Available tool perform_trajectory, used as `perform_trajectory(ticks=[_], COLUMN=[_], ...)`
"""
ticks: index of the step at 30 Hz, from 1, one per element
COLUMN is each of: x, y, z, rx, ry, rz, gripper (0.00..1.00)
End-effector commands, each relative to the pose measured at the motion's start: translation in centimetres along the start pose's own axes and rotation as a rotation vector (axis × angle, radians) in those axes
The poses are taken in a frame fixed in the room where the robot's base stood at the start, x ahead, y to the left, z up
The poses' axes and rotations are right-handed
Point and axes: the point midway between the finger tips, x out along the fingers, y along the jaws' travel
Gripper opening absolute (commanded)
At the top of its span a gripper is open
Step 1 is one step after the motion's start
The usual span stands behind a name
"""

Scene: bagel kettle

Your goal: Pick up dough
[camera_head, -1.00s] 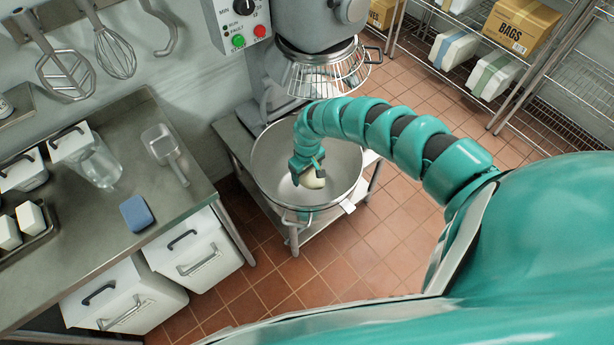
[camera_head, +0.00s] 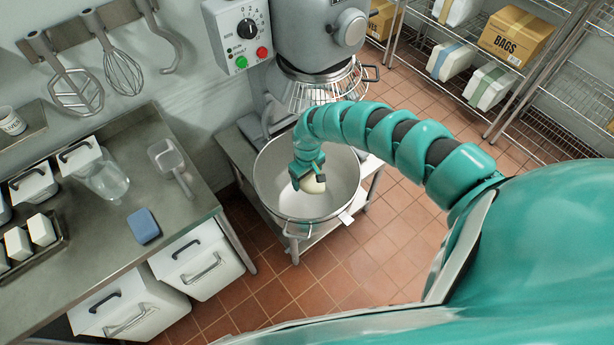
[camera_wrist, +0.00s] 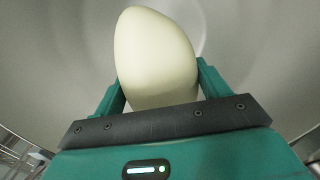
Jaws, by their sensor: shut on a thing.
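The dough (camera_head: 313,184) is a smooth, pale cream lump. In the head view it shows at the end of my arm, over the inside of the large steel mixer bowl (camera_head: 345,170). My gripper (camera_head: 306,178) is shut on the dough. In the wrist view the dough (camera_wrist: 155,60) stands up between the two teal fingers (camera_wrist: 160,90), one on each side of it. The bowl's grey inner wall (camera_wrist: 60,50) fills the background there. I cannot tell whether the dough touches the bowl.
The mixer head with its wire guard (camera_head: 318,90) hangs just behind the bowl. A steel counter (camera_head: 110,230) with a scoop (camera_head: 172,165) and a blue sponge (camera_head: 143,226) stands at left. Wire shelves (camera_head: 560,130) are at back right. The tiled floor (camera_head: 300,290) in front is clear.

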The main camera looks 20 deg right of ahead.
Motion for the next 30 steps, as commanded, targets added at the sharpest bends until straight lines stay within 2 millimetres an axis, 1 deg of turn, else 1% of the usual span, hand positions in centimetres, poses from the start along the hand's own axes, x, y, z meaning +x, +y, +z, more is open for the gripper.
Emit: perform_trajectory(ticks=[1,21,27,30], x=[-0.8,-5.5,-6.7,-7.0], y=[0.0,0.0,0.0,0.0], z=[-0.1,-0.1,-0.1,-0.1], rx=[0.0,0.0,0.0,0.0], ry=[0.001,0.001,0.001,0.001], rz=[0.001,0.001,0.001,0.001], gripper=[0.21,0.21,0.21,0.21])
